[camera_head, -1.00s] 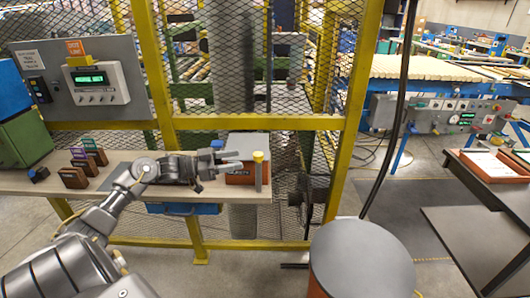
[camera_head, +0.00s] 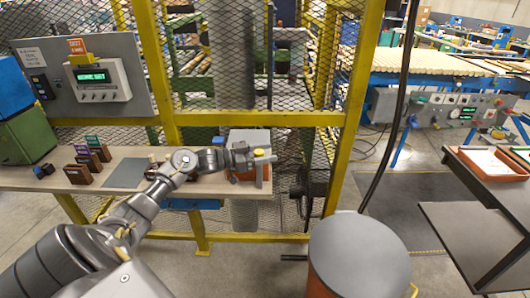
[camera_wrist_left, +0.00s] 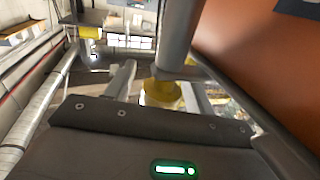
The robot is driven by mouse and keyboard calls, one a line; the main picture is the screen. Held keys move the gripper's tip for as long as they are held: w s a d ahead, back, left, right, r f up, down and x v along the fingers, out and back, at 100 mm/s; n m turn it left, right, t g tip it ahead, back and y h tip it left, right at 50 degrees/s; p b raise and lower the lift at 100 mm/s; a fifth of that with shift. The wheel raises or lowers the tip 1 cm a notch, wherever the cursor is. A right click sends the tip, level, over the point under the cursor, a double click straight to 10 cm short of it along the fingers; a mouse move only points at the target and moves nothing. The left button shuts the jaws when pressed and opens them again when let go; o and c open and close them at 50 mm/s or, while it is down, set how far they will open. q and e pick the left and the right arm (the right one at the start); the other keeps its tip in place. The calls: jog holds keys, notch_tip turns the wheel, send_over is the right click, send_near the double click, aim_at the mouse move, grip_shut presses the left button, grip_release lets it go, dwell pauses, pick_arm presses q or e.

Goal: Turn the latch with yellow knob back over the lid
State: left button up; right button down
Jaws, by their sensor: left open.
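The box (camera_head: 234,175) is orange with a grey lid (camera_head: 250,138) and stands at the right end of the wooden shelf. The latch's yellow knob (camera_head: 259,153) is at the box's front right, with its grey bar running down below it. In the left wrist view the yellow knob (camera_wrist_left: 162,93) sits between the fingers, with the grey bar (camera_wrist_left: 176,38) beside it and the orange box wall at right. My left gripper (camera_head: 262,159) is open around the knob; I cannot tell whether a finger touches it. My right gripper is not in view.
A blue knob (camera_head: 217,141) shows at the lid's left. Several dark labelled blocks (camera_head: 85,165) and a grey mat (camera_head: 125,173) lie farther left on the shelf (camera_head: 50,182). A yellow-framed mesh fence (camera_head: 200,119) stands behind. A round grey-topped drum (camera_head: 360,250) stands at front right.

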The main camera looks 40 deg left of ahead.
pick_arm(q)
jog(key=shift+c, duration=0.4)
jog(key=c, duration=0.9)
jog(key=shift+f+m+g+h+b, duration=0.25)
jog(key=shift+m+g+h+b, duration=0.2)
jog(key=shift+b, duration=0.45)
jog(key=shift+s+d+r+m+g+h+b, duration=0.1)
jog(key=shift+r+m+g+h+b, duration=0.2)
jog(key=shift+h, duration=0.25)
jog(key=o, duration=1)
jog(key=shift+f, duration=0.1)
